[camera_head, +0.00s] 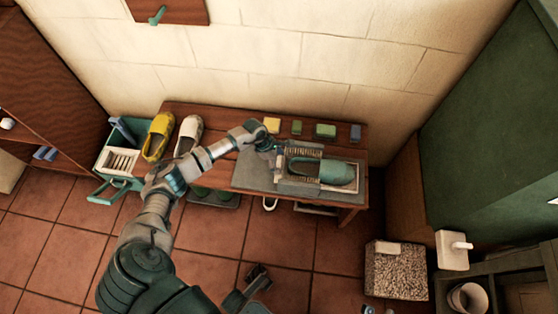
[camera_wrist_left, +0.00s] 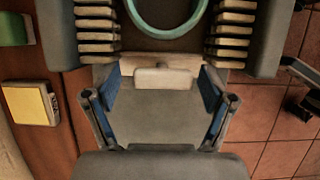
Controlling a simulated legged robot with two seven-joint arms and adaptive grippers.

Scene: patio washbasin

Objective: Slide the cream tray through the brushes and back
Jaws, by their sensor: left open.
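The cream tray (camera_head: 345,187) lies between two rows of brushes (camera_head: 303,148) on the grey mat (camera_head: 250,172) of the bench. A green shoe (camera_head: 325,171) rests on the tray; its round opening shows in the left wrist view (camera_wrist_left: 165,30). The tray's cream end with a small block handle (camera_wrist_left: 165,77) faces my left gripper. My left gripper (camera_head: 272,146) is open in front of this end. In the left wrist view its blue-padded fingers (camera_wrist_left: 160,105) stand wide apart on either side, with nothing held.
Yellow (camera_head: 158,137) and cream (camera_head: 188,134) shoes stand left on the bench beside a green crate (camera_head: 118,137). Yellow (camera_head: 271,125) and green (camera_head: 325,130) blocks lie along the wall side. A speckled block (camera_head: 396,271) stands right on the tiled floor.

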